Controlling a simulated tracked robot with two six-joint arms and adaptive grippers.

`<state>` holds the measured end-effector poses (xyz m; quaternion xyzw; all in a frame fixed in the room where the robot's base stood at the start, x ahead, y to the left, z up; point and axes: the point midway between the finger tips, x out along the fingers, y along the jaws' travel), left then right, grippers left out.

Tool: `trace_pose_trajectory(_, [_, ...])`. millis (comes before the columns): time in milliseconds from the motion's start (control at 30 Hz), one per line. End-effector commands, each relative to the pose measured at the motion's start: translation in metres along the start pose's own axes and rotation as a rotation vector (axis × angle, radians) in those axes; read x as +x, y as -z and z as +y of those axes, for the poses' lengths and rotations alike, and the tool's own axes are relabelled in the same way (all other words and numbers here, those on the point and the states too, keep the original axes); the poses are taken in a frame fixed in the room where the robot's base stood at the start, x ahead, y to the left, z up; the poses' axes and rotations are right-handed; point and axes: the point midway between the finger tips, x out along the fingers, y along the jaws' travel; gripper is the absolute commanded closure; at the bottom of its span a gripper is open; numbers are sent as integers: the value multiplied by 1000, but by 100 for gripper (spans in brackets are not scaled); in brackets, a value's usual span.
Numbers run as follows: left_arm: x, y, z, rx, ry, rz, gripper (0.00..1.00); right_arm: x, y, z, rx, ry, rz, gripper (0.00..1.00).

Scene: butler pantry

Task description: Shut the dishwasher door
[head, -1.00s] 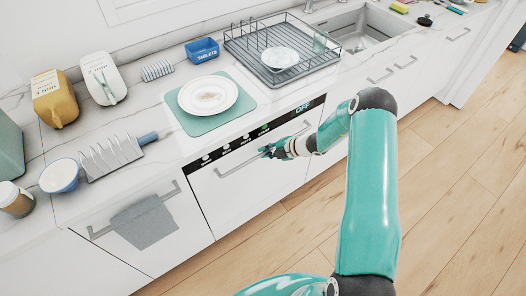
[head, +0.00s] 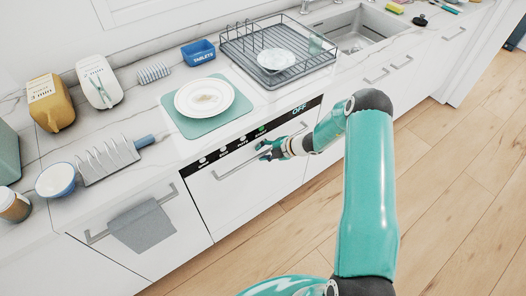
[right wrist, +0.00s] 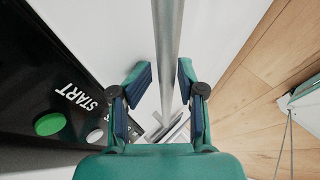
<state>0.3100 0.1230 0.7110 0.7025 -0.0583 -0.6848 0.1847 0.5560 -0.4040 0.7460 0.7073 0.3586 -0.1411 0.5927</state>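The dishwasher door (head: 245,192) is a white front under the counter. It stands upright and looks flush with the fronts beside it. Its black control strip (head: 225,153) shows "OFF" and a green button. My right gripper (head: 266,152) is at the long bar handle (head: 232,169) of the door. In the right wrist view the fingers of my right gripper (right wrist: 162,80) are apart, with the grey handle bar (right wrist: 168,45) running between them and a gap visible on both sides. My left gripper is not in view.
A grey towel (head: 142,226) hangs on the handle of the left front. On the counter above are a plate (head: 204,97) on a teal mat, a toast rack (head: 112,162) and a dish rack (head: 275,58). The wooden floor (head: 440,210) at right is clear.

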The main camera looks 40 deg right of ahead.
Motion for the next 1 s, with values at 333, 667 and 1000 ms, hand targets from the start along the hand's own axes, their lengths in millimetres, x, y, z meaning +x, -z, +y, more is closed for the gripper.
trace_pose_trajectory(333, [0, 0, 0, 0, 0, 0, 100, -40, -1, 1, 0, -1, -3, 61])
trace_pose_trajectory(667, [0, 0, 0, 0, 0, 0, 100, -102, -1, 0, 0, -1, -3, 61])
trace_pose_trajectory(1000, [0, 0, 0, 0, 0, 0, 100, -119, -1, 0, 0, 0, -1, 61])
